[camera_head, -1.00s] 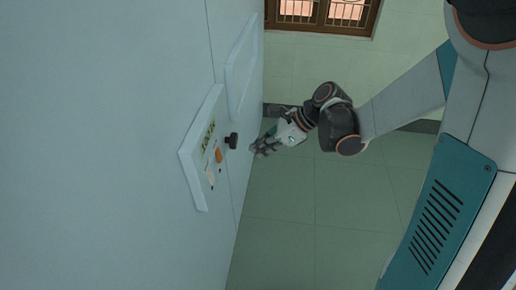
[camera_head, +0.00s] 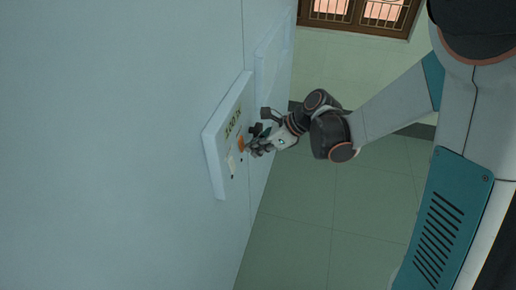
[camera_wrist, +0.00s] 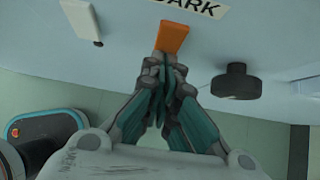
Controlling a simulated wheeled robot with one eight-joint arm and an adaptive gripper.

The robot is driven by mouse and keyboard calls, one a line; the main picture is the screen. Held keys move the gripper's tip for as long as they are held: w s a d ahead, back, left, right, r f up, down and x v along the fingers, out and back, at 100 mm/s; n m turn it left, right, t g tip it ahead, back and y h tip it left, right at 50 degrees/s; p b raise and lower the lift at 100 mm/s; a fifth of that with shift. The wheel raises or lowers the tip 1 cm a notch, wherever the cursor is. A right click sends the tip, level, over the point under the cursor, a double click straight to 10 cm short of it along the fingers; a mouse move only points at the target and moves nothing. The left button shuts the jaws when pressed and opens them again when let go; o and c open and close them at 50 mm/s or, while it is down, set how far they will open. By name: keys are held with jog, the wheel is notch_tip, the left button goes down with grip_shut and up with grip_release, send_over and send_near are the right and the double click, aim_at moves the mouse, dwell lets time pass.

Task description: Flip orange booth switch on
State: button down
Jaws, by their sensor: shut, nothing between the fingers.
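The orange switch (camera_wrist: 173,38) is a small plate on the pale panel, below a label reading "ARK" in the wrist view. In the head view the orange switch (camera_head: 241,144) shows beside my gripper. My gripper (camera_wrist: 166,68) is shut and empty, its fingertips at the lower edge of the orange switch. They overlap it in the picture; whether they touch it I cannot tell. In the head view my gripper (camera_head: 252,149) points left at the panel (camera_head: 214,150). The switch's on or off position is not clear.
A white switch (camera_wrist: 82,22) sits left of the orange one in the wrist view. A black round knob (camera_wrist: 236,82) sticks out to the right. The wall (camera_head: 130,150) fills the left side, and open floor (camera_head: 300,240) lies to the right.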

jog(key=shift+w+a+f, duration=0.1)
jog(key=shift+a+f, duration=0.15)
jog(key=shift+a, duration=0.05)
jog(key=shift+r, duration=0.2)
jog(key=shift+r+p, duration=0.35)
jog(key=shift+r, duration=0.35)
jog(key=shift+d, duration=0.1)
